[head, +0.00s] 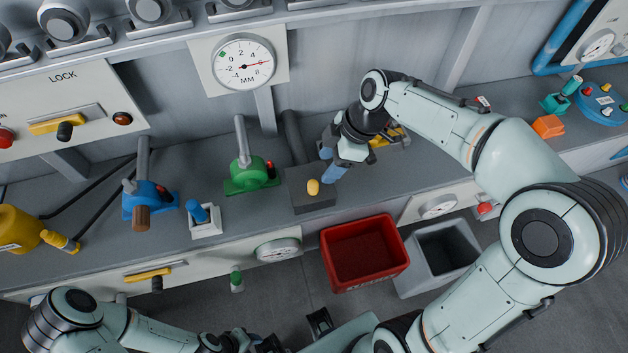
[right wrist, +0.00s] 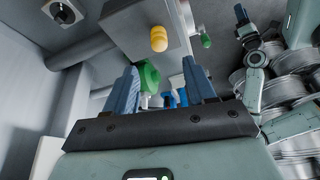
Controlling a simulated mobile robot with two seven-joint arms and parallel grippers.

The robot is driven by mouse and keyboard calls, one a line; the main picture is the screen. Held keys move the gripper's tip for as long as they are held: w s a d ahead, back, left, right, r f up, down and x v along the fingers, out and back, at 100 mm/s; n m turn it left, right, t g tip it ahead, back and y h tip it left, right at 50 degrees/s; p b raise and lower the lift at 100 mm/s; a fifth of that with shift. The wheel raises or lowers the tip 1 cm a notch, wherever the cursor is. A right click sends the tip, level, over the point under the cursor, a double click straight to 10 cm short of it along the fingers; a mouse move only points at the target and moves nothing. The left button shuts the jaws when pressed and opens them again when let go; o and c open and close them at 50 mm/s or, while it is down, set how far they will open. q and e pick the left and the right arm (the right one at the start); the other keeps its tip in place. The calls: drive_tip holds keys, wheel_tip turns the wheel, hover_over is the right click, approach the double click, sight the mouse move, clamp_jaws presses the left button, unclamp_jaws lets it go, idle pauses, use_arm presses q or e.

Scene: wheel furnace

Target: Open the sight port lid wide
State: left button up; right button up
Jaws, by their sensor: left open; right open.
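A dark grey block with a flat top (head: 318,200), which looks like the sight port lid, sits at the bench's front edge and appears closed. A yellow knob (head: 313,187) stands on it; the knob also shows in the right wrist view (right wrist: 158,38). My right gripper (head: 328,165) is just behind and to the right of the knob, its blue fingers pointing down. In the right wrist view its fingers (right wrist: 161,75) are apart with nothing held, and the knob lies beyond the tips. My left gripper (head: 266,345) is low at the bottom edge, partly cut off, away from the block.
A green valve (head: 250,176) with an upright lever stands left of the block. A grey pipe (head: 294,138) rises behind it. A red bin (head: 364,252) and a grey bin (head: 445,247) stand below the bench front. A gauge (head: 243,62) hangs above.

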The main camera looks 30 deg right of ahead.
sight(314, 183)
drive_tip(key=x, duration=1)
drive_tip(key=shift+r, duration=0.1)
drive_tip(key=shift+c, duration=0.3)
drive_tip(key=shift+d, duration=0.1)
clamp_jaws()
